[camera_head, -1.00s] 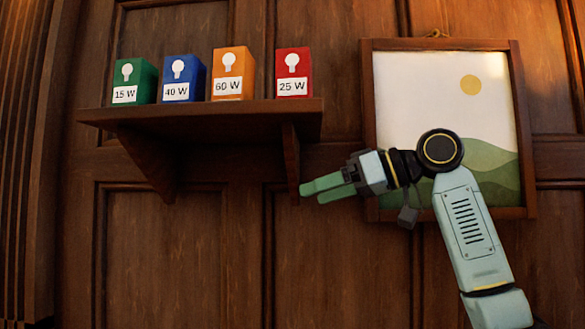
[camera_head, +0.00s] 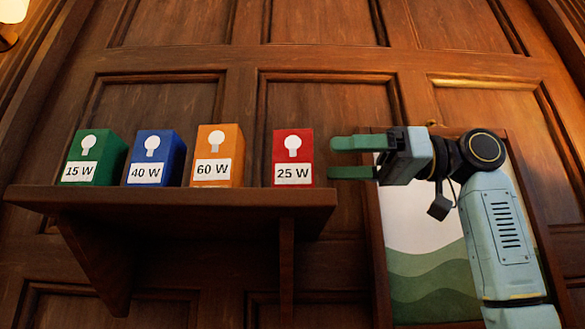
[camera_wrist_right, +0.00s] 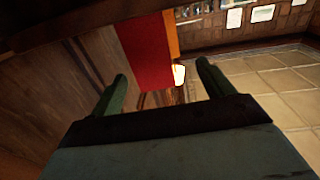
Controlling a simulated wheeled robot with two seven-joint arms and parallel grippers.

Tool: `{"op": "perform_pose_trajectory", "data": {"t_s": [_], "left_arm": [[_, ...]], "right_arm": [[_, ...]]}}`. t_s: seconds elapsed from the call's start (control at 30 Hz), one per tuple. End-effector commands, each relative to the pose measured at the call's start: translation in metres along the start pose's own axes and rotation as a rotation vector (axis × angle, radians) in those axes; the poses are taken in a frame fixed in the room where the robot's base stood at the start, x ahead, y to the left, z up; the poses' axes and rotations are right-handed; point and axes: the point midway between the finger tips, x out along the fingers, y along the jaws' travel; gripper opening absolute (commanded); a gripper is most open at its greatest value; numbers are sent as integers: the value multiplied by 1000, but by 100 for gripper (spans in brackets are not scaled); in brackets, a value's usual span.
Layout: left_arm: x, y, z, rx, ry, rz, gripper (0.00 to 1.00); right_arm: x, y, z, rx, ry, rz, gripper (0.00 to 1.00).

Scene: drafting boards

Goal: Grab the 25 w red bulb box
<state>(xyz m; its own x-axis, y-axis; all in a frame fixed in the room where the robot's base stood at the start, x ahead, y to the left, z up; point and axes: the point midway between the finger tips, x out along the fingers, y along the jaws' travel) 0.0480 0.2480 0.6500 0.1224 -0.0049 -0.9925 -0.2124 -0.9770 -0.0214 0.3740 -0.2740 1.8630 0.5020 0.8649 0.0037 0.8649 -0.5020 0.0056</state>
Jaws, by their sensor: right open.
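The red 25 W bulb box (camera_head: 293,158) stands upright at the right end of the wall shelf, with a white bulb drawing and label on its front. My right gripper (camera_head: 332,158) is open and empty just right of the red box, at its height, its green fingers pointing left toward it. A small gap shows between fingertips and box. In the right wrist view the red box (camera_wrist_right: 147,50) is ahead, between the two open fingers (camera_wrist_right: 160,82). My left gripper is not in view.
A green 15 W box (camera_head: 95,158), a blue 40 W box (camera_head: 156,158) and an orange 60 W box (camera_head: 217,155) stand left of the red one on the brown shelf (camera_head: 180,202). A framed landscape picture (camera_head: 425,285) hangs behind my right arm.

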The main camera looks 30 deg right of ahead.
Motion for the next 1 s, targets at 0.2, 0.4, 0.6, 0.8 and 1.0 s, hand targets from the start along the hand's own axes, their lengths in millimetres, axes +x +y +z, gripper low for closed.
{"op": "perform_pose_trajectory", "data": {"t_s": [0.2, 0.4, 0.6, 0.8, 1.0], "left_arm": [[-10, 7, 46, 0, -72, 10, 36], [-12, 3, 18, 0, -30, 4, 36], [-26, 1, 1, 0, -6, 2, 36], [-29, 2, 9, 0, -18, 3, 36], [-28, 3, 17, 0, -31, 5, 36]], "right_arm": [[36, 1, 0, 3, -3, 0, 80], [50, 3, -2, 4, -3, -1, 80], [79, 9, -7, 2, -4, 0, 80], [95, 9, -4, 4, -2, 1, 80], [95, 9, -4, 4, -1, 1, 80]]}}
